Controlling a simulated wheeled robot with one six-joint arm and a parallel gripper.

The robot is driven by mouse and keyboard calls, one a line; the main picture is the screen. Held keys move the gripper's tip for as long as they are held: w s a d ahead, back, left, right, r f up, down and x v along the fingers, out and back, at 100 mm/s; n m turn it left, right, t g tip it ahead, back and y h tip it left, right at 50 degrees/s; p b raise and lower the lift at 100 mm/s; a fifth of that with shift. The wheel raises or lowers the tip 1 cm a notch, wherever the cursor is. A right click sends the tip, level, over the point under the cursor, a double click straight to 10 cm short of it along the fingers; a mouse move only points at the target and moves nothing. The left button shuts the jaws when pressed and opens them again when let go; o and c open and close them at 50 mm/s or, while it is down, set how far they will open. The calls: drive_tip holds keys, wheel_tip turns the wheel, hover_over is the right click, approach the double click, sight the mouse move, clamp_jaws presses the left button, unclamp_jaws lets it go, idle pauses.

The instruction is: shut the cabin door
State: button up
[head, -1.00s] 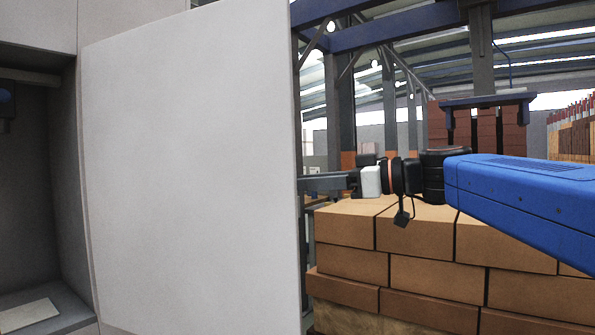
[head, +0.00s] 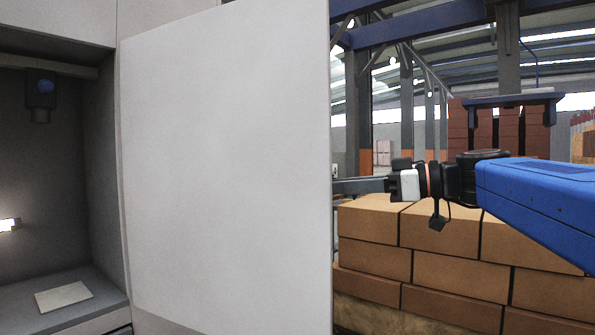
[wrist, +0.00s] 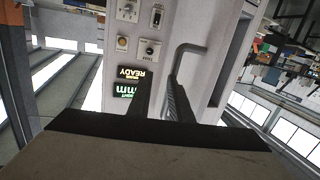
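The cabin door (head: 225,170) is a large pale panel standing open in the middle of the head view, beside the cabin opening (head: 60,130) at left. My gripper shows at the door's right edge in the head view; its fingers pass behind the door and their tips are hidden. In the wrist view my gripper (wrist: 163,85) has its two dark fingers apart. A grey bent bar handle (wrist: 190,48) on a pale panel lies at the right finger's tip. I cannot tell whether they touch.
A stack of tan bricks (head: 440,235) stands below my arm at right, with dark red bricks (head: 500,130) behind. In the wrist view, a control panel with a lit READY display (wrist: 135,75) is beside the fingers. A flat pale plate (head: 63,297) lies inside the cabin.

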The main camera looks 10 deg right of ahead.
drive_tip(key=s+d, duration=0.4)
drive_tip(key=d, duration=0.6)
drive_tip(key=shift+d+r, duration=0.2)
drive_tip(key=shift+r, duration=0.05)
idle(0.7)
drive_tip(key=shift+d, duration=0.1)
idle(0.4)
